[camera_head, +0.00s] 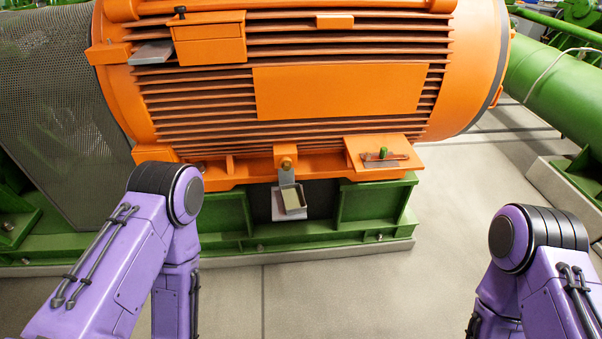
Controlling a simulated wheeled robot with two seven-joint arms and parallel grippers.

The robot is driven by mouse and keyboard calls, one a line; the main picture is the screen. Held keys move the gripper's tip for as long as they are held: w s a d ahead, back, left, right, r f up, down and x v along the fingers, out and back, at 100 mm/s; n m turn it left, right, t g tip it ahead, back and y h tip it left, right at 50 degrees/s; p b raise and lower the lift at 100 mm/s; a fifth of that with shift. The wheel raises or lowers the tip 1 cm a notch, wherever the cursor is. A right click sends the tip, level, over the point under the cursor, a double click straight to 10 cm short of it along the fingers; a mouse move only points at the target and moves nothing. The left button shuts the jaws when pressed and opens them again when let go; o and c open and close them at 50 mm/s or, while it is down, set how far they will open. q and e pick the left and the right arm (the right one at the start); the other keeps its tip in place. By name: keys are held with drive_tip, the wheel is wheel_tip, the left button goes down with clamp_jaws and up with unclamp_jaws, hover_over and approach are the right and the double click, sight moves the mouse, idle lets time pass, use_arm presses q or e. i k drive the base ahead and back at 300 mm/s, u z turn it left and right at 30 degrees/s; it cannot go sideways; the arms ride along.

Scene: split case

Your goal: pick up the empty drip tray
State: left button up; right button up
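A small pale grey tray (292,200) hangs below the middle of the orange motor, under a grey bracket (286,175). Its inside looks beige; I cannot tell whether anything lies in it. A flat grey plate or tray (151,52) sticks out at the motor's upper left, beside an orange box; its top is seen too flatly to tell if it holds anything. My two purple arms show at the lower left and lower right, both bent downward. Both grippers are out of the picture, and neither arm is near the hanging tray.
The orange motor (340,90) stands on a green base frame (375,203). An orange shelf (360,146) at its lower right carries a small tool with a green part (384,153). A mesh guard (60,110) stands left. The floor (330,290) in front is clear.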

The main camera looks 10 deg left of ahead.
sight(292, 196)
drive_tip(key=z, duration=0.25)
drive_tip(key=k, duration=0.35)
drive_tip(key=z, duration=1.25)
drive_tip(key=i, duration=1.2)
drive_tip(key=u, duration=1.3)
drive_tip(key=i, duration=0.9)
drive_tip(key=u, duration=0.85)
